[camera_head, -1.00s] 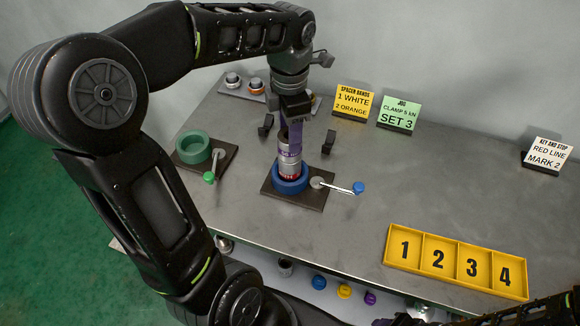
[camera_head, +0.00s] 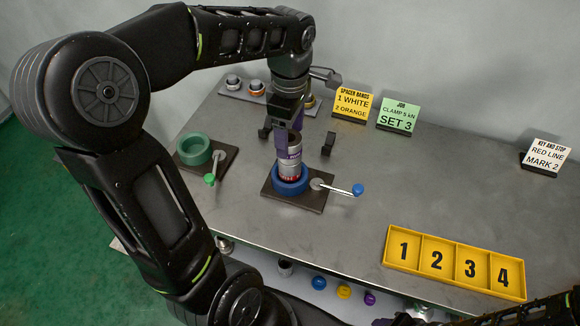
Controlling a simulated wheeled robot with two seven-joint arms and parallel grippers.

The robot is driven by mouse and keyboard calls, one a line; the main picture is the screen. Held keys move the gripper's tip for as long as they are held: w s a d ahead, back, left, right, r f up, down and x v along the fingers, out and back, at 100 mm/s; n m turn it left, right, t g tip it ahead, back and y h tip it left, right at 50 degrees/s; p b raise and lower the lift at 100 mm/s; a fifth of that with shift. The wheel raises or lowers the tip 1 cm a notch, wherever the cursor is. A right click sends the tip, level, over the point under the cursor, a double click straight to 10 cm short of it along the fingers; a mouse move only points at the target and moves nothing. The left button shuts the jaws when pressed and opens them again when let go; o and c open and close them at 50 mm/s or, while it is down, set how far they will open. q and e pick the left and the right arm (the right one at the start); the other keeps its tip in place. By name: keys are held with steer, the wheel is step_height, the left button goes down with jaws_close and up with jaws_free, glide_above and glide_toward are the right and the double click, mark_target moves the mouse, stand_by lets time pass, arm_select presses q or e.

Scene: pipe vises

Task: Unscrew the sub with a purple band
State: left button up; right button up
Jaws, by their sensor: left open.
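The sub with a purple band (camera_head: 289,156) stands upright in the blue vise (camera_head: 290,186). My right gripper is not in view; only a dark piece of my arm shows at the bottom right.
A green vise (camera_head: 194,149) stands empty at the left. The blue vise's lever (camera_head: 340,189) sticks out right. A yellow tray (camera_head: 455,264), numbered 1 to 4, lies at the front right. Sign cards (camera_head: 353,104) stand behind. A rack (camera_head: 240,94) with ring-like parts is at the back left.

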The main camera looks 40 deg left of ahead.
arm_select(q)
steer(key=m, duration=0.6)
steer(key=shift+p, duration=0.3)
steer(key=m, duration=0.5)
steer(key=shift+p, duration=0.35)
steer(key=m, duration=0.5)
steer(key=shift+r+p, duration=0.1)
steer(key=shift+p, duration=0.25)
steer(key=m, duration=0.4)
steer(key=shift+m, duration=0.3)
